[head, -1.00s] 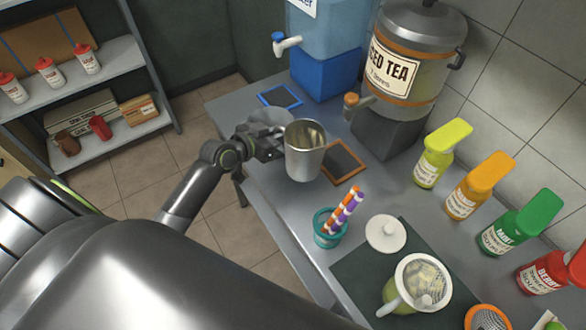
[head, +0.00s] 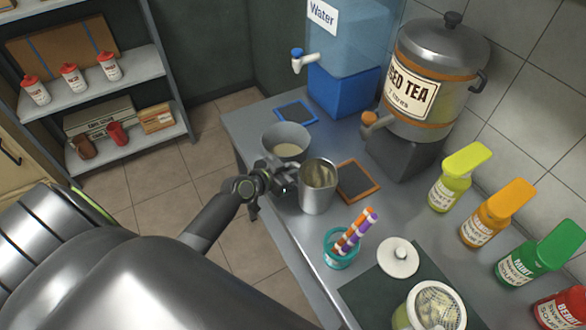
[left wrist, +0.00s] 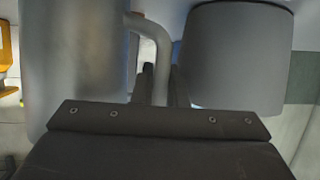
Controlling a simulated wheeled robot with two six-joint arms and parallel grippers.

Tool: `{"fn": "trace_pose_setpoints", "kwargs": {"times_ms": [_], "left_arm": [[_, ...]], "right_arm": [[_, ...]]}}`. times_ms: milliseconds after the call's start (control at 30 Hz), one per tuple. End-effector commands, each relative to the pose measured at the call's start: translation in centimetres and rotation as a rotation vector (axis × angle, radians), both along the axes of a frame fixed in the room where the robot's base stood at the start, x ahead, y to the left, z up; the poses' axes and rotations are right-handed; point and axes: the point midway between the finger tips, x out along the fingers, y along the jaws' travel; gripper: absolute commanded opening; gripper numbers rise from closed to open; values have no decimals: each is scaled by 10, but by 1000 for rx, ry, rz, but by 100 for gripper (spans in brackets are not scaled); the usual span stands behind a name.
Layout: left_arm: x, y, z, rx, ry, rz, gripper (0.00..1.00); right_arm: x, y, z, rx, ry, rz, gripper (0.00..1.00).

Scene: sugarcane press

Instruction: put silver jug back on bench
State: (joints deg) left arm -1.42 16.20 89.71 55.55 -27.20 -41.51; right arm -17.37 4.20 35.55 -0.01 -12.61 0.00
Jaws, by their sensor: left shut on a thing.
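The silver jug (head: 317,190) is upright over the bench (head: 262,115), near its left edge. My left gripper (head: 279,182) is at the jug's left side, shut on its handle. In the left wrist view the jug (left wrist: 75,65) fills the left side, and its curved handle (left wrist: 158,55) runs down between the fingers. I cannot tell whether the jug's base touches the bench. My right gripper is not in view.
A grey bowl (head: 286,142) stands just behind the jug. The iced tea urn (head: 432,80) and several syrup bottles line the wall.

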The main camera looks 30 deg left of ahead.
Motion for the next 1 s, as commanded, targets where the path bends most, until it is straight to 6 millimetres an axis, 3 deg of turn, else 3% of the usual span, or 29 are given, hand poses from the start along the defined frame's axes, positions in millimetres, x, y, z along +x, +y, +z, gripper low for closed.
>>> {"fn": "trace_pose_setpoints", "kwargs": {"times_ms": [67, 100, 133, 567, 1000], "left_arm": [[0, 0, -3, -1, -2, 0, 0], [0, 0, -2, 0, 0, 0, 18], [0, 0, -2, 0, 0, 0, 22], [-2, 1, 3, 1, 2, 0, 22], [-70, 23, 29, 5, 2, -1, 22]], "right_arm": [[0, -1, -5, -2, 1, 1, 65], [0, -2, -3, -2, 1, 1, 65], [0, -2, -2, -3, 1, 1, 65], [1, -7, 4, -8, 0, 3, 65], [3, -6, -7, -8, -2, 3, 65]]}}
